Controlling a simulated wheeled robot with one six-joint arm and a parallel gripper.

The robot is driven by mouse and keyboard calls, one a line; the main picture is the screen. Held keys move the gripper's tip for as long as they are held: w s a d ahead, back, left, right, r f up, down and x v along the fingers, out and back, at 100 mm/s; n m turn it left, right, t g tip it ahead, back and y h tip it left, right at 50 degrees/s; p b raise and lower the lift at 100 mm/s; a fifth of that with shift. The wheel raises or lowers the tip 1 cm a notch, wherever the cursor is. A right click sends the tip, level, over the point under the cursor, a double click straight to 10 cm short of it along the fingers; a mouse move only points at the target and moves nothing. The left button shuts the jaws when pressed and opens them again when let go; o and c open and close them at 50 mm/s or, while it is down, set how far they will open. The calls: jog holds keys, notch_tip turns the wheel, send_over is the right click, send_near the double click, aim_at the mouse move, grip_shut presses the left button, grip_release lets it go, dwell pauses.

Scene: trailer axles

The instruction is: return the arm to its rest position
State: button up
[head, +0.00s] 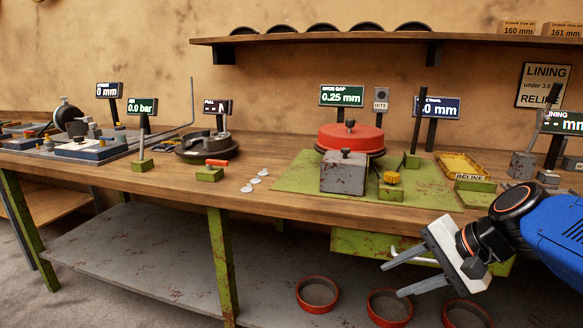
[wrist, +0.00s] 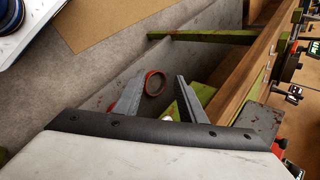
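My gripper (head: 393,279) is at the lower right in the head view, in front of the bench's front edge and below its top. Its two grey fingers are spread apart with nothing between them. My blue arm (head: 560,232) comes in from the right edge. In the wrist view the open fingers (wrist: 158,95) point down toward the lower shelf, where a red ring-shaped dish shows beyond the gap between them.
The wooden bench (head: 285,195) carries a red drum (head: 350,138) on a green plate, a grey block (head: 344,174), a yellow tray (head: 458,164) and several small displays. Red dishes (head: 317,294) sit on the lower shelf. A green drawer (head: 365,243) hangs close behind my gripper.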

jog(key=s+d+f+n+h, duration=0.6)
jog(key=s+f+n, duration=0.1)
jog(key=s+n, duration=0.2)
jog(key=shift+s+d+n, duration=0.25)
jog(key=shift+n, duration=0.35)
dwell(0.7)
